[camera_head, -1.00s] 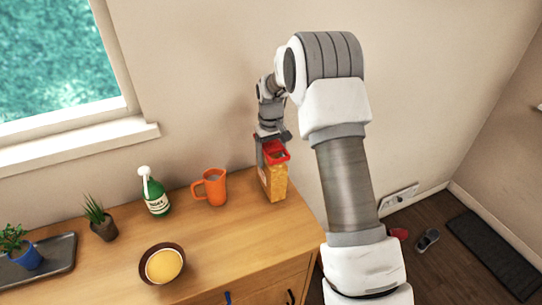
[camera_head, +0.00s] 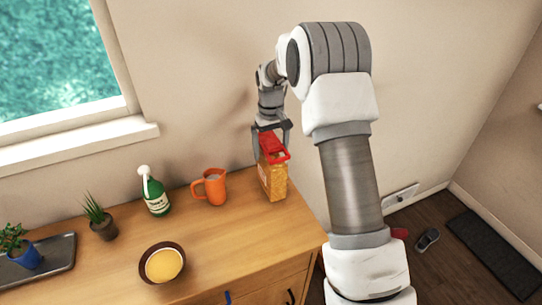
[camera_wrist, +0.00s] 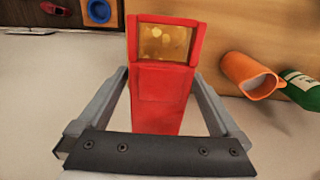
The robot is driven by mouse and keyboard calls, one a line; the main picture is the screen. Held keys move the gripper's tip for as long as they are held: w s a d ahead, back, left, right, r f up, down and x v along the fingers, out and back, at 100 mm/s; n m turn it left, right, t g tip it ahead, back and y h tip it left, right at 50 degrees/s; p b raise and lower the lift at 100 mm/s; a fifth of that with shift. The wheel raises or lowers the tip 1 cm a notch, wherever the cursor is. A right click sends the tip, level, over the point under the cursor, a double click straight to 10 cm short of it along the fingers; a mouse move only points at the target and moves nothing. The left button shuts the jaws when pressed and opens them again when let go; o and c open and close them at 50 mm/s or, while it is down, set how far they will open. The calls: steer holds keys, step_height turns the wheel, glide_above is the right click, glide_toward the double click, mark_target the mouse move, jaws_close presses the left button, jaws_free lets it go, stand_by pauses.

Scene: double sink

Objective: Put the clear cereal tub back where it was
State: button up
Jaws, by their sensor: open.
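The clear cereal tub (camera_head: 273,178) stands upright on the wooden counter near its right end, against the wall side. It has a red lid and golden cereal shows through its walls. In the wrist view the red lid (camera_wrist: 163,90) lies between the two fingers, with cereal visible through its opening. My gripper (camera_head: 271,150) is open, with its fingers on either side of the tub's top. In the wrist view my gripper (camera_wrist: 165,88) shows gaps beside the lid near the palm; contact at the fingertips is hard to tell.
An orange mug (camera_head: 211,188) stands just left of the tub, with a green bottle (camera_head: 156,197) beyond it. A brown bowl (camera_head: 162,264) with yellow contents, a small plant (camera_head: 101,220) and a dark tray (camera_head: 50,262) are further left. The counter front between bowl and tub is clear.

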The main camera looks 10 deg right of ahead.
step_height(320, 180, up, 9)
steer(key=shift+f, duration=0.1)
steer(key=s+r+m+t, duration=0.1)
steer(key=s+r+t, duration=0.2)
steer(key=s+r, duration=1.1)
steer(key=s+f+m+t, duration=0.1)
steer(key=s+f+t, duration=0.1)
steer(key=s, duration=1.8)
steer(key=shift+s+f+t, duration=0.15)
steer(key=shift+f+t, duration=0.05)
steer(key=shift+t, duration=0.1)
